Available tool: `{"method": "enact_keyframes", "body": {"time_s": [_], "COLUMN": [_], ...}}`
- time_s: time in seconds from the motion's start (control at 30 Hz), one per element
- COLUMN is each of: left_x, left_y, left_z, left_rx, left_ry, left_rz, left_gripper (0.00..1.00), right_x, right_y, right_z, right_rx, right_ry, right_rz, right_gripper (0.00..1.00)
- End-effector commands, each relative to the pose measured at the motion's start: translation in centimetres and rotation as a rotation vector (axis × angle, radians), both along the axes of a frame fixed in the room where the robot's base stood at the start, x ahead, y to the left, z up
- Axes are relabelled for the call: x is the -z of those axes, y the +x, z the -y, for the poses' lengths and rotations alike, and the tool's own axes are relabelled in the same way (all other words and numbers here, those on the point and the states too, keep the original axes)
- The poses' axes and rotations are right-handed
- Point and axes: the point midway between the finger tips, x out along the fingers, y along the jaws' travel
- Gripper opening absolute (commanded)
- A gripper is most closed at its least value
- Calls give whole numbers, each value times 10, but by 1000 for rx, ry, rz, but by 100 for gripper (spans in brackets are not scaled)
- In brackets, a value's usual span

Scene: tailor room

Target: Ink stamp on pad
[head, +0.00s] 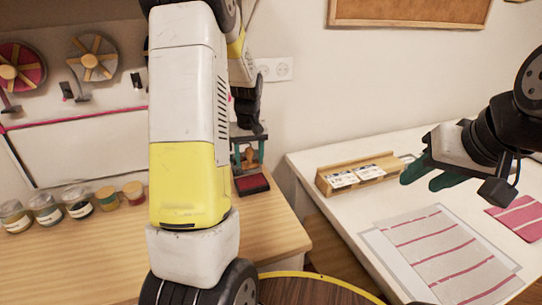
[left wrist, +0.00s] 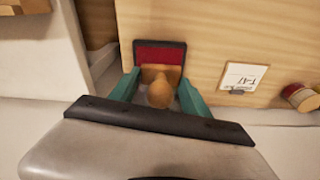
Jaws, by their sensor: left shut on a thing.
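The stamp, with its rounded wooden handle (left wrist: 160,95), is between the green fingers of my left gripper (head: 248,160), which is shut on it. The stamp also shows small in the head view (head: 249,158). The red ink pad (head: 252,184) in a dark case lies on the wooden table, close below the stamp in the head view. In the left wrist view the pad (left wrist: 160,54) shows just beyond the stamp's wooden base. I cannot tell whether the stamp touches the pad. My right gripper (head: 424,178) is open and empty above the white table.
Several jars (head: 78,203) stand on the wooden table (head: 90,262) at left. A small card (left wrist: 242,76) lies right of the pad in the wrist view. The white table (head: 340,155) holds a wooden holder with cards (head: 358,174) and striped cloth (head: 440,250). My left arm hides the middle.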

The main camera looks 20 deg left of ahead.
Motion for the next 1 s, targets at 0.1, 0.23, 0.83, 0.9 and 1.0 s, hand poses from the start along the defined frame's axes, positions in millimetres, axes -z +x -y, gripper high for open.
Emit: {"method": "enact_keyframes", "body": {"time_s": [0.1, 0.23, 0.83, 0.9, 1.0], "left_x": [1, 8, 55, 56, 57], "left_y": [0, 0, 0, 0, 0], "left_z": [-4, -3, -3, -3, -3], "left_rx": [-6, -6, -5, -5, -5], "left_ry": [0, 0, 0, 0, 0], "left_rz": [-1, -2, -1, -1, -1], "left_gripper": [15, 15, 15, 15, 15], "right_x": [0, 0, 0, 0, 0], "right_y": [0, 0, 0, 0, 0], "right_z": [0, 0, 0, 0, 0], "right_rx": [0, 0, 0, 0, 0], "right_ry": [0, 0, 0, 0, 0], "right_rz": [0, 0, 0, 0, 0], "right_gripper": [40, 40, 40, 40, 40]}}
